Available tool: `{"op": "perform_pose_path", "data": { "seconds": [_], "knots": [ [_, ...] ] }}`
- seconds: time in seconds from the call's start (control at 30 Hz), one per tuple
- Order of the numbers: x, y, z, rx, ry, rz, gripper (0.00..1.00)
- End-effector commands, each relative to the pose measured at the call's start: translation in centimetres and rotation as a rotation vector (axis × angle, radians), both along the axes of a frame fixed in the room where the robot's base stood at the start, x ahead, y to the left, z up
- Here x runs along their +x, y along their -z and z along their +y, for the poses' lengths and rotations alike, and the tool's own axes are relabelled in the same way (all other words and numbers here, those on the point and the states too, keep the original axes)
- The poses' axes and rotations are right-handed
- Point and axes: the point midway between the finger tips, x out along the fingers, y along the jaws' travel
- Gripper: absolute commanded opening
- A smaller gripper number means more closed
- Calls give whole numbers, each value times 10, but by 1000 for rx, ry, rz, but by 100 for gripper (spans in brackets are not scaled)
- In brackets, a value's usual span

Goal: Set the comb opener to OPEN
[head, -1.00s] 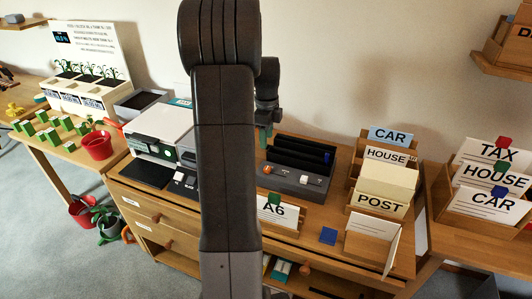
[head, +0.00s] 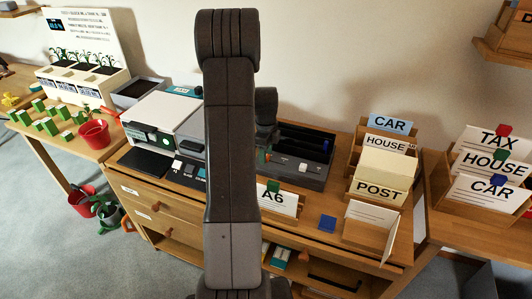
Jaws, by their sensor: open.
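The comb opener, a dark grey unit with black upright slots (head: 314,172), stands on the wooden desk, right of my arm. A small white knob (head: 303,167) shows on its front face, and a small red-orange part shows farther left. Its labels are too small to read, so its setting cannot be told. My gripper (head: 262,155) is at the unit's left end, partly hidden behind my arm. Its greenish fingers are open and seem empty. I cannot tell whether they touch the unit.
An A6 card (head: 283,202) with a green block stands in front of the opener. The POST sorter (head: 379,190) stands at right, and a white machine (head: 162,122) stands left of my arm.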

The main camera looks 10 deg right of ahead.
Motion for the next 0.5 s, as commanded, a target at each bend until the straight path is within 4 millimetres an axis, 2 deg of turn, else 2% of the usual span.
{"op": "perform_pose_path", "data": {
  "seconds": [0.33, 0.5],
  "knots": [
    [0, 4, 0, -1, 0, -1, 45],
    [0, 4, 0, -1, 0, -1, 12]
  ]
}}
